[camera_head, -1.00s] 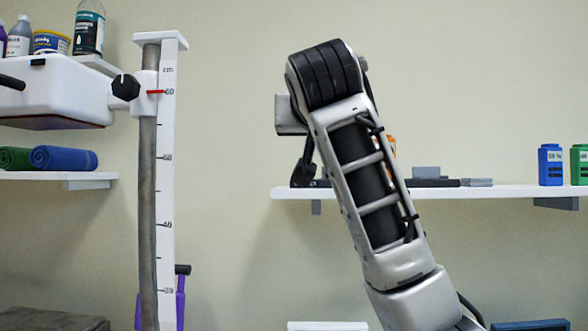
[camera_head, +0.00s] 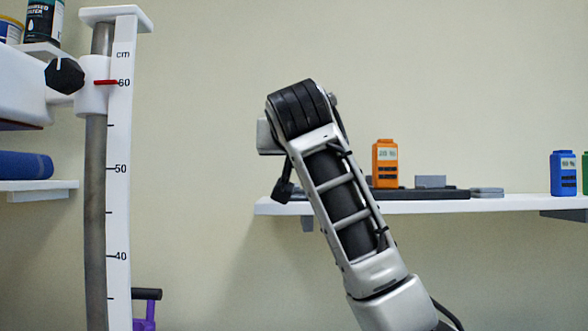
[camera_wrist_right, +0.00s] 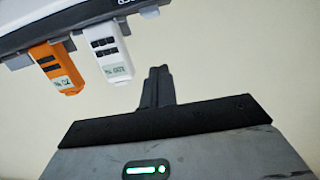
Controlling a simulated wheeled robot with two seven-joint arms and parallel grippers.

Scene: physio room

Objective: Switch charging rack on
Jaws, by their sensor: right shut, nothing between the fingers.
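The charging rack (camera_head: 430,194) is a dark, low tray on the white wall shelf, partly hidden behind my right arm. An orange device (camera_head: 385,163) stands in it upright. In the right wrist view the picture is turned, and the rack (camera_wrist_right: 60,18) crosses the upper left. The orange device (camera_wrist_right: 53,67) and a white device (camera_wrist_right: 106,53) point down from it. My right gripper (camera_wrist_right: 158,88) is shut and empty, apart from the rack in that picture. In the head view its fingers cannot be made out. I cannot make out a switch. My left gripper is in no view.
The white shelf (camera_head: 520,203) also bears a blue device (camera_head: 563,173) and a green one at the right edge. A height-scale post (camera_head: 120,170) with a black knob stands at left, beside another shelf (camera_head: 35,187) with a blue roll. Bare wall lies between.

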